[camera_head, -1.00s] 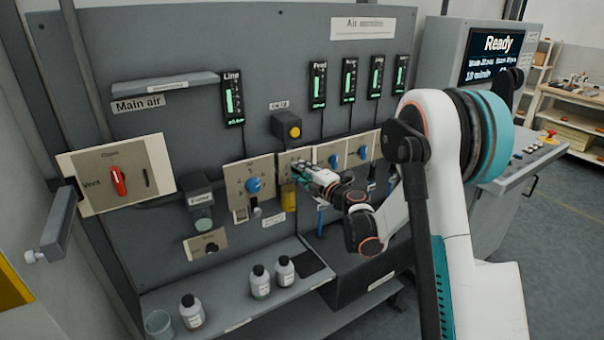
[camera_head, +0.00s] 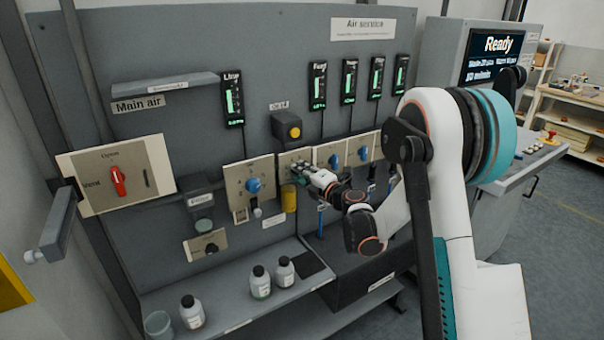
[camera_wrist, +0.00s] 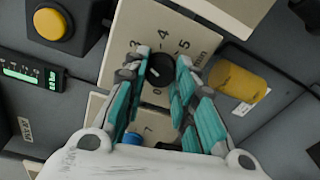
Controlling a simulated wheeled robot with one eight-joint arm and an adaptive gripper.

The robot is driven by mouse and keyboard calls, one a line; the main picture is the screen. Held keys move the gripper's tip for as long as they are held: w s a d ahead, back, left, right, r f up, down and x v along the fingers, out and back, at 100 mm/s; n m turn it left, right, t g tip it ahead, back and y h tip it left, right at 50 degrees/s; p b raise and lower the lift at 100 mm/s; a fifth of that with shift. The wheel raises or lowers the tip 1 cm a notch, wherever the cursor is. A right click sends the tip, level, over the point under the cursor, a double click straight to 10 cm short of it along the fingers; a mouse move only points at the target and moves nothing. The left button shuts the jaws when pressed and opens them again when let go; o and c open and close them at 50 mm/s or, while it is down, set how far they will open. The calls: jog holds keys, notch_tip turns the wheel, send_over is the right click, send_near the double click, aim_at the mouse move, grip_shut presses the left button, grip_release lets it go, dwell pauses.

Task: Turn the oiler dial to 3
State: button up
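The oiler dial is a small black knob (camera_wrist: 160,69) with a white mark, on a cream plate (camera_wrist: 128,22) in the wrist view. Digits 3, 4 and 5 show beyond the knob and 0 on its near side. The white mark lies on the knob's left side, away from the 3; its exact reading is hard to tell. My gripper (camera_wrist: 164,58) has its teal fingers apart, one on each side of the knob. A narrow gap seems to show at the right finger; contact on the left is unclear.
A yellow cylinder (camera_wrist: 237,80) stands out close right of the plate. An orange button (camera_wrist: 50,23) is at upper left. Blue knobs flank the plate, left (camera_head: 253,185) and right (camera_head: 334,161). Bottles (camera_head: 260,282) stand on the shelf below.

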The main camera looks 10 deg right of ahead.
jog(key=o, duration=0.4)
jog(key=shift+c, duration=0.2)
jog(key=v, duration=1.2)
